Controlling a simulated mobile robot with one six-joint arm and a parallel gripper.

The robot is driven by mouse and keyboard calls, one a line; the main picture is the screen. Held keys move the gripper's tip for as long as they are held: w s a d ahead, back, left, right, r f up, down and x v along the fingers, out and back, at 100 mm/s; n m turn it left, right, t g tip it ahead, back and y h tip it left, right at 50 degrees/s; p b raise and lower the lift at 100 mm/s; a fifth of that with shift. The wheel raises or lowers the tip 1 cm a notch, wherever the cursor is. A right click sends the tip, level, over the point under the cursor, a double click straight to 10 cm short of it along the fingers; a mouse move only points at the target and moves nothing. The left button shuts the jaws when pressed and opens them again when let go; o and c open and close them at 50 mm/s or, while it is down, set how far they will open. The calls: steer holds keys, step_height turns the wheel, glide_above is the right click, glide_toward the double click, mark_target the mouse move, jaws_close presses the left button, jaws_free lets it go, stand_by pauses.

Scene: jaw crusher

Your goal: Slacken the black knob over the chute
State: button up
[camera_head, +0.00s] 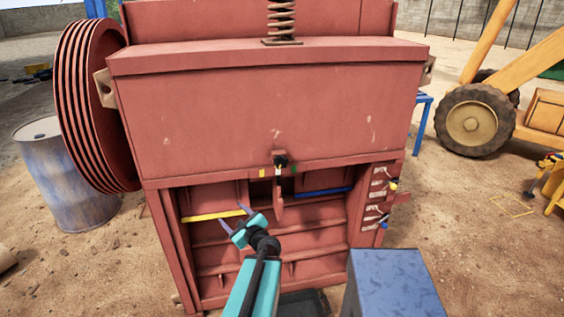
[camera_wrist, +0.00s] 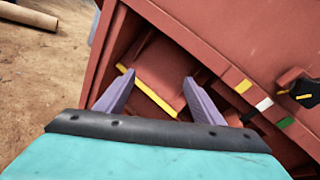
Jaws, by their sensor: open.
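The black knob (camera_head: 281,162) sits on the red crusher's front, at the lower edge of the big upper panel, above the open recess. Yellow, white and green marks lie around it. In the wrist view the knob (camera_wrist: 302,88) is at the right edge, partly cut off, with a yellow line on it. My gripper (camera_head: 234,218) is in front of the recess, lower and left of the knob, and apart from it. The chute cannot be clearly made out.
A yellow bar (camera_head: 212,217) and a blue bar (camera_head: 325,192) cross the recess. Small levers or switches (camera_head: 385,195) line the right side. A flywheel (camera_head: 90,105) and a barrel (camera_head: 65,170) stand at left. A blue box (camera_head: 393,285) is at the bottom right.

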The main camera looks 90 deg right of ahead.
steer(key=s+d+r+m+g+h+p, duration=0.1)
steer(key=s+r+m, duration=0.3)
steer(key=s, duration=0.6)
steer(key=s+d+r+m+g+h+p, duration=0.1)
steer(key=s+d+r+m+g+h, duration=0.1)
steer(key=s+r+m+g+h, duration=0.2)
steer(key=s+r, duration=0.3)
steer(key=s, duration=0.4)
steer(key=shift+d+r+p, duration=0.25)
steer(key=shift+d+p, duration=0.15)
steer(key=shift+w+d, duration=0.1)
